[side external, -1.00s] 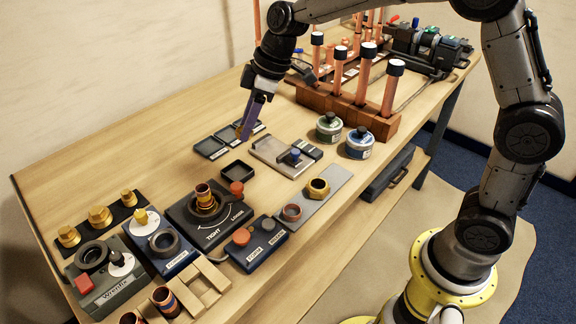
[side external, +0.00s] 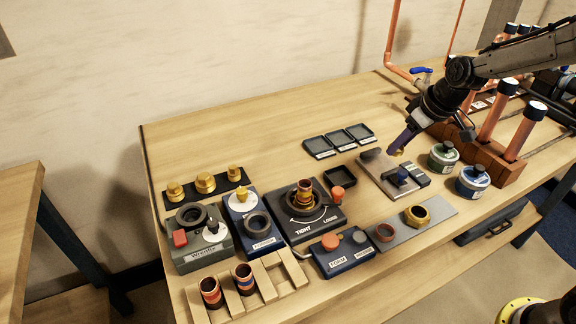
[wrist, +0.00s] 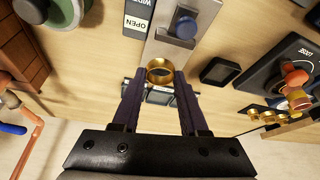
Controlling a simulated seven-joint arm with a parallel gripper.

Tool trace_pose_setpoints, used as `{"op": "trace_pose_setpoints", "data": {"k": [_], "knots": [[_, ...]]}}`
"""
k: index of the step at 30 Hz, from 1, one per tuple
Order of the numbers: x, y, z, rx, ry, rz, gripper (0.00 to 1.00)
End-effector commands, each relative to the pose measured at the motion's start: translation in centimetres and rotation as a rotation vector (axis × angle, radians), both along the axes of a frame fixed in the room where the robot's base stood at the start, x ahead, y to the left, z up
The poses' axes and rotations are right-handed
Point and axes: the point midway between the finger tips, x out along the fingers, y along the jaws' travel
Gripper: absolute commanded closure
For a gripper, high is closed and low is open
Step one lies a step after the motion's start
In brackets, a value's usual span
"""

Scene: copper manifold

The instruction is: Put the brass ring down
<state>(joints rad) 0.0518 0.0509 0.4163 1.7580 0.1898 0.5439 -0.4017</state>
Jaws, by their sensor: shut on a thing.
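The brass ring (wrist: 160,70) is held between the two fingertips of my gripper (wrist: 157,76) in the wrist view. In the side view my gripper (side external: 399,149) points down at the far end of a light metal plate (side external: 371,164) that carries a blue knob (side external: 398,176). Only a small gold bit of the ring shows there, at the fingertips. The plate also shows in the wrist view (wrist: 165,50), just beyond the ring. I cannot tell whether the ring touches the plate or hangs above it.
Three shallow dark trays (side external: 319,147) lie left of my gripper. Green-labelled (side external: 442,156) and blue-labelled (side external: 472,181) tins and a wooden rack of copper pipes (side external: 480,150) stand to the right. A grey strip (side external: 436,211) holds a brass nut (side external: 417,215).

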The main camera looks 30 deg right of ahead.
Motion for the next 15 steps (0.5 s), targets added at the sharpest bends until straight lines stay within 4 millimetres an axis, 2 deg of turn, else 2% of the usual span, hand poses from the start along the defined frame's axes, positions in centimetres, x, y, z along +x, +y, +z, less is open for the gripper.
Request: {"op": "trace_pose_setpoints", "data": {"k": [2, 5, 15], "knots": [[-0.3, 0.7, 0.6, -0.001, -0.004, -0.027, 1.0], [-0.8, 2.7, 1.6, -0.001, -0.006, -0.038, 1.0], [-3.6, 12.8, 6.0, 0.001, -0.003, 0.106, 1.0]]}}
